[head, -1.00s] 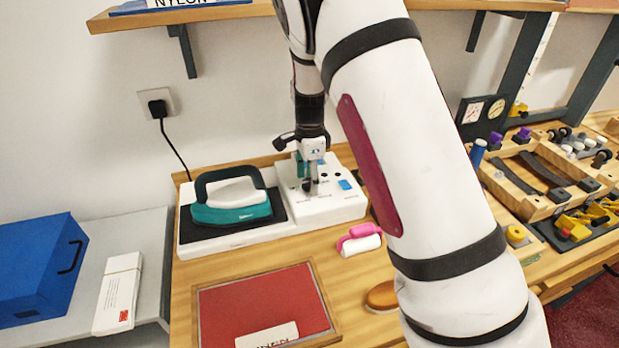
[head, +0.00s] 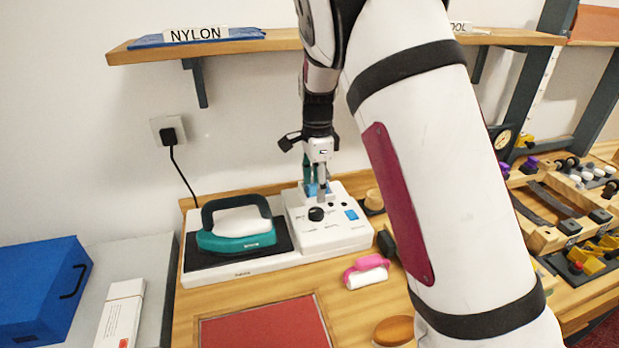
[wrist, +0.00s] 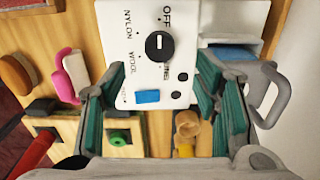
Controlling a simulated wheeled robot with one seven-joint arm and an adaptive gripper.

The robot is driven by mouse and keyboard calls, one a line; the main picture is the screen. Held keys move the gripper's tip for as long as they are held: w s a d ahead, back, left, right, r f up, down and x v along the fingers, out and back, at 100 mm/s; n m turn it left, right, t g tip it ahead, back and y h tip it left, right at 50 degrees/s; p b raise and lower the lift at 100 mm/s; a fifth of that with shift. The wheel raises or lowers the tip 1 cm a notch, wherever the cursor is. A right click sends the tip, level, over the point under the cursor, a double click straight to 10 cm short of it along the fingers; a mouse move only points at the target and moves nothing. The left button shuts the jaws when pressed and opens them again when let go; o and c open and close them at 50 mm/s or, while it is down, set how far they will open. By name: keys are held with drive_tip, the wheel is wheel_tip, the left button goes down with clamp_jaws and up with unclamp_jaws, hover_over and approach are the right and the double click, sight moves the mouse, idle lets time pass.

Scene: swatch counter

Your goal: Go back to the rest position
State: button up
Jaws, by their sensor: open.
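My gripper (head: 318,188) is open and empty above the back part of the white control box (head: 345,236). In the wrist view my gripper's two green-padded fingers (wrist: 162,105) stand wide apart, with the box between and beyond them. The box's black knob (head: 316,214) is in full view and apart from the fingers. The wrist view shows the knob (wrist: 159,44) among the labels OFF, NYLON and WOOL; another label is partly hidden. A blue button (head: 352,214) is on the box's right side.
A teal iron (head: 236,238) rests on its dark pad left of the knob. A pink-handled roller (head: 367,271) and a brown-topped brush (head: 394,331) lie on the counter. The shelf (head: 280,40) with a NYLON sign runs above. A red mat (head: 265,328) lies in front.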

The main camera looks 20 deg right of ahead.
drive_tip(key=s+r+n+t+y, duration=0.1)
drive_tip(key=s+r+n+t, duration=0.1)
drive_tip(key=s+r+n, duration=0.75)
drive_tip(key=s+r+n+t, duration=0.1)
drive_tip(key=s+r+n, duration=0.2)
drive_tip(key=s+r, duration=0.75)
drive_tip(key=s+f+n+t, duration=0.1)
drive_tip(key=s+f+n, duration=0.1)
drive_tip(key=s, duration=0.4)
drive_tip(key=s+f+n+t+h, duration=0.1)
drive_tip(key=s+f+n, duration=0.1)
drive_tip(key=s, duration=0.5)
drive_tip(key=shift+d+f+n, duration=0.15)
drive_tip(key=shift+d+n, duration=0.05)
drive_tip(key=shift+n, duration=0.65)
